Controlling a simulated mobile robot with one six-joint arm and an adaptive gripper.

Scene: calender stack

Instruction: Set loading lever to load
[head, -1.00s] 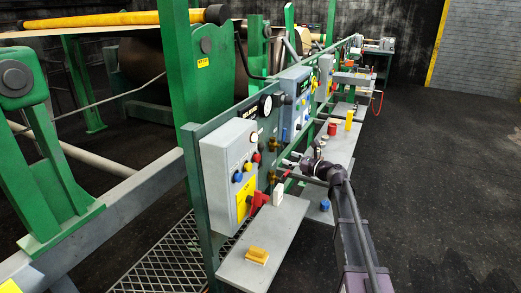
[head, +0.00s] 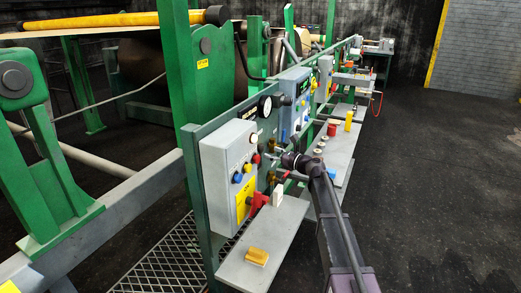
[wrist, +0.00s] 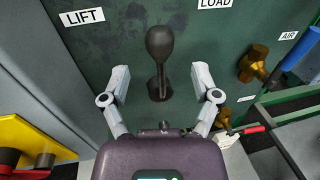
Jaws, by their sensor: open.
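The loading lever (wrist: 160,45) is a black lever with a rounded knob on a dark green panel. In the wrist view its knob points up, between the LIFT label (wrist: 82,17) at left and the LOAD label (wrist: 214,3) at right. My gripper (wrist: 161,76) is open, with one grey finger on each side of the lever and a gap on both sides. I cannot tell how deep the fingers reach around it. In the head view my gripper (head: 274,157) is at the panel just past the grey control box; the lever cannot be made out there.
A brass fitting (wrist: 252,64) and a blue handle (wrist: 300,58) by the AIR label sit right of the lever. A yellow and red part (wrist: 25,145) is at lower left. The grey box (head: 230,172) and a shelf with a yellow block (head: 257,255) are near my arm.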

